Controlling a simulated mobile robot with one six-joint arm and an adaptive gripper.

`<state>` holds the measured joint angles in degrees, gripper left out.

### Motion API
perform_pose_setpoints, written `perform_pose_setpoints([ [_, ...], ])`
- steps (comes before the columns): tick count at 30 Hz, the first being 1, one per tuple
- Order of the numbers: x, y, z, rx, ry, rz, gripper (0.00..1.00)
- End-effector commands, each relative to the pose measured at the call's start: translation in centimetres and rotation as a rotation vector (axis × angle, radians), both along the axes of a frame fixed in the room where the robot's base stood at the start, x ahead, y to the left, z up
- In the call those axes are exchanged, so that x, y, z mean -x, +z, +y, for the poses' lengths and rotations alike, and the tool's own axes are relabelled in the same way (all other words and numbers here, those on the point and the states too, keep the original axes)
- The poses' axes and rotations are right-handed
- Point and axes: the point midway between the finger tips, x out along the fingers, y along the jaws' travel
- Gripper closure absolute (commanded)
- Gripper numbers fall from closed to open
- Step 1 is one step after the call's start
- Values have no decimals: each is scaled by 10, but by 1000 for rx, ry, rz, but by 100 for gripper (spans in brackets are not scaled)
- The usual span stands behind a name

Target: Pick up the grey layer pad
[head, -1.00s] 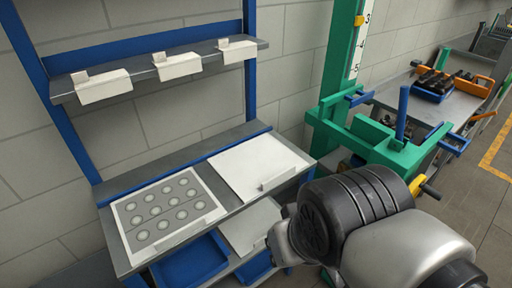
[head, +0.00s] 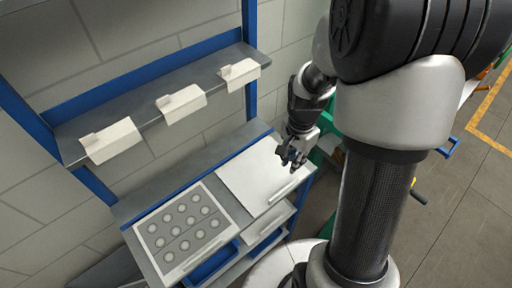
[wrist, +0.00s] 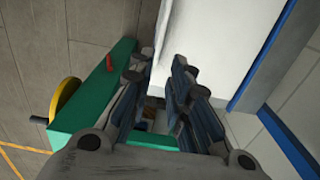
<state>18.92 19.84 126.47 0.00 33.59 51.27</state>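A grey pad with rows of pale round marks and a white border (head: 160,236) lies on the left of the grey shelf in the head view. It looks like the grey layer pad. A plain white sheet or board (head: 248,178) lies to its right. My gripper (head: 291,162) is above or beside the white board's far right corner, apart from the grey pad. In the wrist view my gripper (wrist: 158,95) has its fingers apart with nothing between them. A white surface (wrist: 205,35), probably that board, shows beyond the fingers. The grey pad is not recognisable there.
An upper shelf (head: 150,118) with three white label holders runs above the work shelf. Blue bins (head: 212,262) sit below. A green frame (wrist: 85,110) stands close by my gripper. Blue posts hold the rack against the wall.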

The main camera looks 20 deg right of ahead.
Motion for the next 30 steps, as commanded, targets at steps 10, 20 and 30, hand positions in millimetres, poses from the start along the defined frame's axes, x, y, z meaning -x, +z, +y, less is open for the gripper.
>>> perform_pose_setpoints([
  [10,2,-78,1,-3,2,7,82],
  [20,1,-115,1,0,3,2,82],
  [30,1,-159,7,-2,2,4,82],
])
